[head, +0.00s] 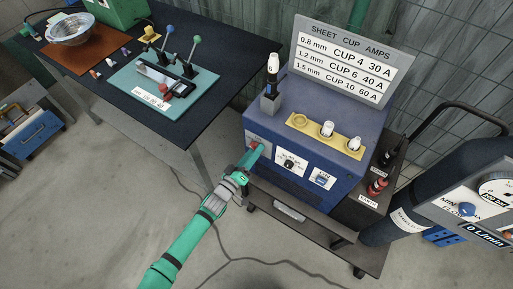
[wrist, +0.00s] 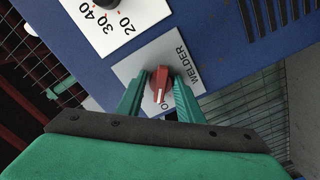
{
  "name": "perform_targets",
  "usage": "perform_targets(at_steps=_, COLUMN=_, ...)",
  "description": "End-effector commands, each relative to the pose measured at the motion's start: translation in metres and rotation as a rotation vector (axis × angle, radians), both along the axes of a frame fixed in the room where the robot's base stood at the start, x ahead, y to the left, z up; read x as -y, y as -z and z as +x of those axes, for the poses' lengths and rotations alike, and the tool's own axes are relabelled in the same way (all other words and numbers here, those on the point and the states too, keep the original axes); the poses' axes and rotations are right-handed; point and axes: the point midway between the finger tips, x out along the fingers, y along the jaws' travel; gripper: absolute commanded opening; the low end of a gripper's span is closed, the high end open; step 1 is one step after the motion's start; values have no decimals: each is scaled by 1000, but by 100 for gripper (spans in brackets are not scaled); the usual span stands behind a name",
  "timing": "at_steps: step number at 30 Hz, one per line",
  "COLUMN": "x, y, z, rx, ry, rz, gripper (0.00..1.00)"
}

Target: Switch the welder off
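The welder (head: 345,103) is a blue box on a dark cart. In the wrist view, a red rotary switch (wrist: 160,84) sits on a grey plate (wrist: 130,70) marked "WELDER", with its white pointer line toward the bottom of the picture, near an "O" mark. My gripper (wrist: 159,98) is open, with one green finger on each side of the red switch and small gaps visible. In the head view my gripper (head: 251,158) is at the lower left of the welder's front face and partly hides the switch plate.
A black amps dial (head: 289,162) and a second panel (head: 320,179) are to the right of the switch. White cups (head: 326,129) stand on top. A gas cylinder (head: 400,222) is at right. A dark workbench (head: 215,50) with a teal fixture (head: 185,92) is at left.

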Motion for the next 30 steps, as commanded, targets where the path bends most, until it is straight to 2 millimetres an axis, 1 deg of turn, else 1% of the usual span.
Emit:
perform_targets(at_steps=7, x=-6, y=-2, z=2, rx=2, ry=-12, rz=-2, gripper=34)
perform_targets(at_steps=8, x=-6, y=-2, z=2, rx=2, ry=-13, rz=-2, gripper=29)
perform_targets(at_steps=9, x=-7, y=-2, z=2, rx=3, ry=-14, rz=-2, gripper=19)
perform_targets(at_steps=11, x=-9, y=-2, z=2, rx=3, ry=-16, rz=-2, gripper=5)
perform_targets(at_steps=12, x=-9, y=-2, z=2, rx=3, ry=-18, rz=-2, gripper=3)
perform_targets(at_steps=17, x=-12, y=-3, z=2, rx=-10, ry=-20, rz=-24, gripper=3)
perform_targets(at_steps=20, x=-12, y=-3, z=2, rx=-84, ry=-20, rz=-131, gripper=3)
perform_targets(at_steps=24, x=-12, y=-4, z=3, rx=-234, ry=-18, rz=-347, gripper=2)
perform_targets(at_steps=27, x=-10, y=-3, z=3, rx=-324, ry=-14, rz=-477, gripper=2)
perform_targets(at_steps=30, x=-9, y=-3, z=2, rx=-380, ry=-13, rz=-557, gripper=2)
